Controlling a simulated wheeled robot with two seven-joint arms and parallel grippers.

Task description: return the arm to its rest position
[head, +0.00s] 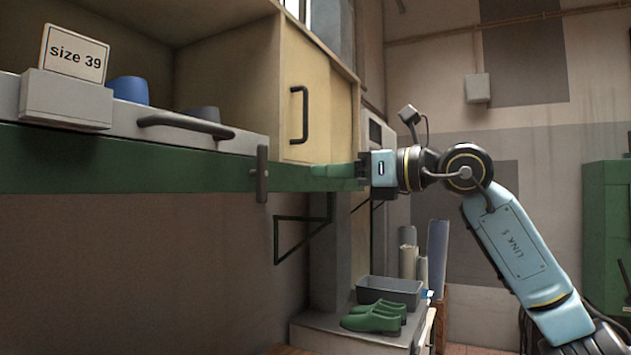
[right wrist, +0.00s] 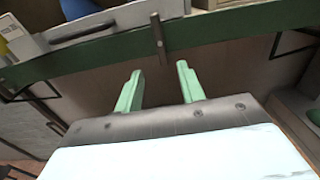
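My right arm reaches in from the right in the head view. Its gripper (head: 328,172) points left, in front of the cabinet's green edge. In the right wrist view the two green fingers (right wrist: 159,72) stand apart with nothing between them, so the gripper is open and empty. The green edge and a dark latch lie beyond the fingertips there. My left arm and gripper are not in view.
A cabinet holds a grey tray (head: 150,121) with a blue object (head: 130,90), a dark object (head: 203,114) and a "size 39" sign (head: 74,54). Green shoes (head: 374,320) and a grey bin (head: 390,291) sit lower down.

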